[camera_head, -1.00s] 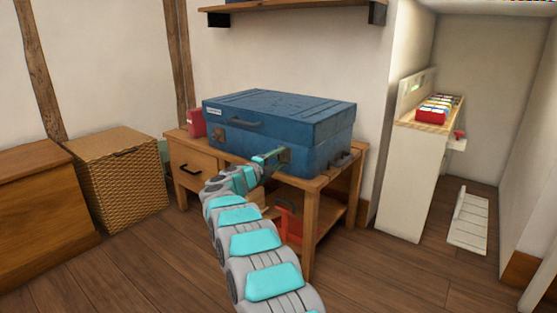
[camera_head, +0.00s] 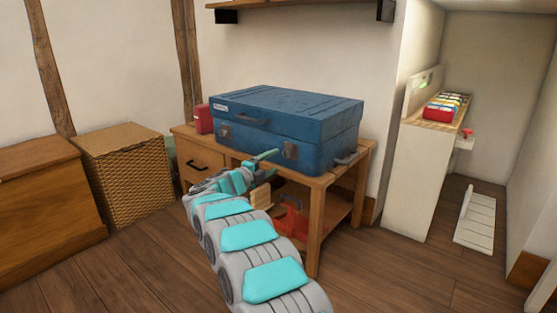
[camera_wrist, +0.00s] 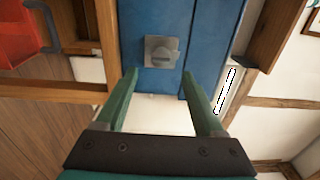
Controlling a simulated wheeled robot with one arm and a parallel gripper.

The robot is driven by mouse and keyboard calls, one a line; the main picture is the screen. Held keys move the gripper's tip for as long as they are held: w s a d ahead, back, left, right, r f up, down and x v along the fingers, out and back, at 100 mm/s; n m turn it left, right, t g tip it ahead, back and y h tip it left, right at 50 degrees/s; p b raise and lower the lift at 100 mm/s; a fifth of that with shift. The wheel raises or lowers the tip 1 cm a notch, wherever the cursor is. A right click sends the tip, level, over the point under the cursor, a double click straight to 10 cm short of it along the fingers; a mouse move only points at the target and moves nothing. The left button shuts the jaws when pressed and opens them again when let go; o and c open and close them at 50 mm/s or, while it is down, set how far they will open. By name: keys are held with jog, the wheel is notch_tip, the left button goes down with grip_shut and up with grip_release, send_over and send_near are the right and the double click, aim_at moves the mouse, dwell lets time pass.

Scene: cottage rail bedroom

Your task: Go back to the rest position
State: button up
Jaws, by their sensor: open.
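My gripper (camera_head: 262,165) is in front of the blue trunk (camera_head: 285,120), near its front face, and holds nothing. In the wrist view my gripper (camera_wrist: 166,95) shows two green fingers spread apart with empty space between them. Beyond the fingertips is a metal latch (camera_wrist: 161,52) on the blue trunk's front. The trunk sits closed on a wooden table (camera_head: 318,182). My arm reaches up from the bottom of the head view.
A red object (camera_head: 293,220) rests on the table's lower shelf. A wicker basket (camera_head: 128,180) and a wooden chest (camera_head: 45,205) stand at left. A white cabinet (camera_head: 405,185) stands at right. A wall shelf (camera_head: 300,5) hangs above. The wooden floor in front is clear.

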jog(key=shift+s+a, duration=0.25)
jog(key=shift+s, duration=0.05)
notch_tip(320, 180, up, 11)
jog(key=w+a+n+t+y+p, duration=0.1)
jog(key=a+n+t+y+p, duration=0.2)
jog(key=n+y, duration=0.5)
jog(key=s+a+r+n+g+y+p, duration=0.1)
jog(key=s+r+n+g+y+p, duration=0.2)
jog(key=s+n+y, duration=0.55)
jog(key=s+d+f+n+g+h+p, duration=0.1)
jog(key=s+d, duration=0.7)
jog(key=s, duration=1.1)
jog(key=s+d+f+n+g+h+p, duration=0.2)
jog(key=s+d+f+n+g, duration=0.3)
jog(key=s, duration=1.4)
jog(key=s+d+f+n+g+h+p, duration=0.1)
jog(key=s+d+f+g, duration=0.6)
jog(key=s, duration=1.2)
jog(key=d+n+g+h, duration=0.1)
jog(key=d+n+g, duration=0.1)
jog(key=d+g, duration=0.1)
jog(key=shift+d+h, duration=0.35)
jog(key=shift+d, duration=0.25)
